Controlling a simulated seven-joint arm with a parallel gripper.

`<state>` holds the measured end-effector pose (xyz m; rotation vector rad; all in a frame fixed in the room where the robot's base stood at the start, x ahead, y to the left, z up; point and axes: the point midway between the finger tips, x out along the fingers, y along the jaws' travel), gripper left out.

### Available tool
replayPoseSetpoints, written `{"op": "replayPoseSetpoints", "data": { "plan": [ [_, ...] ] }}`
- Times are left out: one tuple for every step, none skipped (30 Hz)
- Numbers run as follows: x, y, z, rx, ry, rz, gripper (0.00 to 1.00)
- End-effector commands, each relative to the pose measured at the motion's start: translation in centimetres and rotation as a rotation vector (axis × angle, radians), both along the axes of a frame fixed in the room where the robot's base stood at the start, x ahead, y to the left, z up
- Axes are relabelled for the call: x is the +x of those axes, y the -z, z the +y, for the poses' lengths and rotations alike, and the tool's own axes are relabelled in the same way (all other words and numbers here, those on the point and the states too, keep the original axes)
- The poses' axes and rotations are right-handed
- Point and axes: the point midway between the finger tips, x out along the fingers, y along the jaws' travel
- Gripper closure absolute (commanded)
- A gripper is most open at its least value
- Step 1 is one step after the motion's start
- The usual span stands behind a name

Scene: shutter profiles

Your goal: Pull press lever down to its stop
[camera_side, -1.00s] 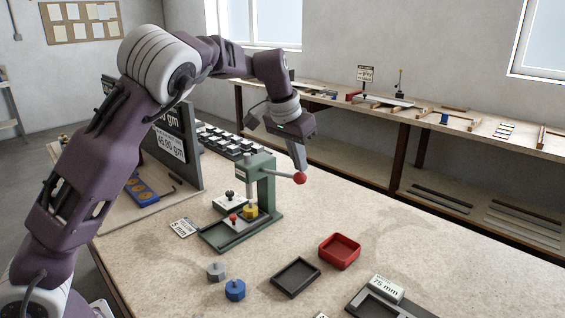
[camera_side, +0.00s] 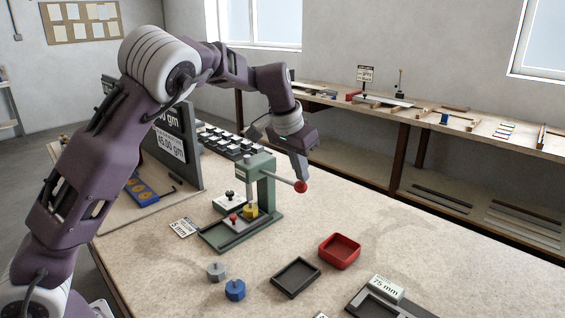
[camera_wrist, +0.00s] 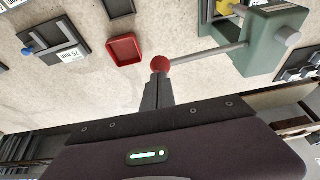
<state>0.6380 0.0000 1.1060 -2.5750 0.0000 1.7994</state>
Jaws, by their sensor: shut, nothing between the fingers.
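The green press (camera_side: 262,190) stands on the table, with a yellow piece (camera_side: 251,211) under its ram. Its lever (camera_side: 284,179) is a grey rod ending in a red ball (camera_side: 300,187), sloping slightly down to the right. My gripper (camera_side: 303,178) is shut and empty, its fingertips at the top of the red ball. In the wrist view the fingertips (camera_wrist: 160,76) meet the red ball (camera_wrist: 161,64), and the lever rod (camera_wrist: 208,52) runs to the press (camera_wrist: 262,42). Whether the tips actually touch the ball is hard to tell.
A red tray (camera_side: 340,250) and a dark tray (camera_side: 296,277) lie in front of the press. A grey knobbed piece (camera_side: 216,271) and a blue one (camera_side: 235,289) stand at front left. A 75 mm fixture (camera_side: 385,295) is at front right. The table right of the lever is clear.

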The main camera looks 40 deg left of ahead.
Motion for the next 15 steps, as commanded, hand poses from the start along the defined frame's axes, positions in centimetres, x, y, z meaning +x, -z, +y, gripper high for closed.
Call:
{"op": "replayPoseSetpoints", "data": {
  "plan": [
    [0.0,0.0,0.0,0.0,0.0,0.0,1.0],
    [0.0,0.0,0.0,0.0,0.0,0.0,1.0],
    [0.0,0.0,0.0,0.0,0.0,0.0,1.0],
    [0.0,0.0,0.0,0.0,0.0,0.0,1.0],
    [0.0,0.1,0.0,0.0,0.0,0.0,1.0],
    [0.0,0.2,0.0,0.0,0.0,0.0,1.0],
    [0.0,0.3,-0.1,0.0,0.0,0.0,1.0],
    [0.0,0.4,-0.1,0.0,0.0,0.0,1.0],
    [0.0,0.6,-0.2,-0.001,0.0,0.001,1.0],
    [0.0,0.8,-0.2,-0.001,0.0,0.002,1.0],
    [0.0,0.9,-0.2,0.0,0.0,0.002,1.0],
    [0.0,1.1,-0.3,0.0,0.0,0.001,1.0],
    [0.0,1.2,-0.3,0.0,0.001,0.001,1.0],
    [0.0,1.2,-0.3,0.0,0.001,0.0,1.0],
    [0.0,1.2,-0.3,0.0,0.001,0.0,1.0]
  ]
}}
